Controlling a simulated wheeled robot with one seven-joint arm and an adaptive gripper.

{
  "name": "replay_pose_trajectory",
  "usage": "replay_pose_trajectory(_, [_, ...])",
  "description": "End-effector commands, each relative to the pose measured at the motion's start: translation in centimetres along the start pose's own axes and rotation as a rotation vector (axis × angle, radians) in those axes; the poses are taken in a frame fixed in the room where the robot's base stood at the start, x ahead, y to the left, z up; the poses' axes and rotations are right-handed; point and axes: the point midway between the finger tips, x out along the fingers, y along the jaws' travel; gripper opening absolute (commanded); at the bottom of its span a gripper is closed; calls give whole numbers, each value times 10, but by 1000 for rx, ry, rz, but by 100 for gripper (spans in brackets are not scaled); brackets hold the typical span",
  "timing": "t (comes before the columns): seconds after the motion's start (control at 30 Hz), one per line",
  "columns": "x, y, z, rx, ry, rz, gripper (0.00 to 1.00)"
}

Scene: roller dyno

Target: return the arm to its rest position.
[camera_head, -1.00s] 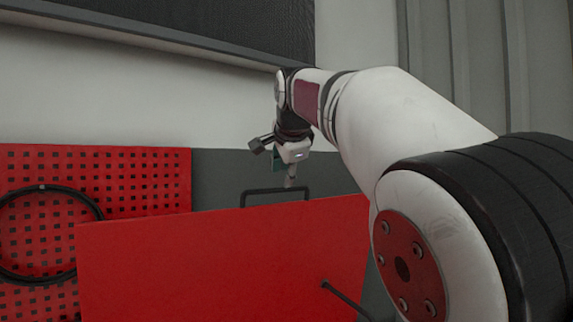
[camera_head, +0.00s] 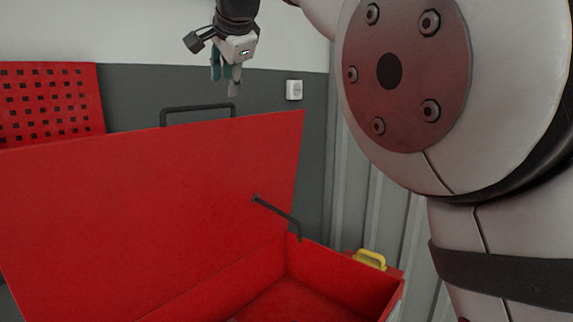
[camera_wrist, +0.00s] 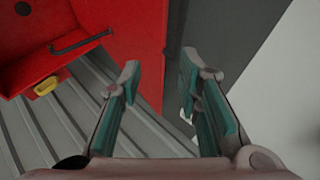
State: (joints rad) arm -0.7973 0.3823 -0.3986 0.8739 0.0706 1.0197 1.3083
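My gripper (camera_head: 226,84) hangs above the raised red lid, near its black handle, with its fingers pointing down. In the wrist view, my gripper (camera_wrist: 160,88) has its two teal-padded fingers spread apart with nothing between them. My white arm fills the right side of the head view. The red box's lid (camera_head: 150,200) stands open, and part of the box's inside (camera_head: 300,300) shows below it, looking empty where visible.
A black handle (camera_head: 197,110) sits on the lid's top edge and a black strut (camera_head: 278,217) joins lid to box. A red pegboard (camera_head: 48,105) and a socket (camera_head: 294,89) are on the wall. Corrugated panels (camera_head: 370,220) stand at right.

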Motion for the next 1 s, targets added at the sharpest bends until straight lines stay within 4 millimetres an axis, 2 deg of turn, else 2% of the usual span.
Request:
replay_pose_trajectory(0.03, [-9,16,-20,-7,5,17,31])
replay_pose_trajectory(0.2, [-37,80,-69,-88,-3,84,31])
replay_pose_trajectory(0.3, [-56,120,-86,-145,-15,119,31])
replay_pose_trajectory(0.43, [-82,173,-99,-227,-32,160,31])
replay_pose_trajectory(0.53, [-102,215,-101,-296,-46,189,31])
replay_pose_trajectory(0.67, [-126,270,-94,-393,-68,228,31])
replay_pose_trajectory(0.83, [-153,344,-73,-528,-97,279,31])
replay_pose_trajectory(1.0, [-173,418,-42,-667,-129,338,31])
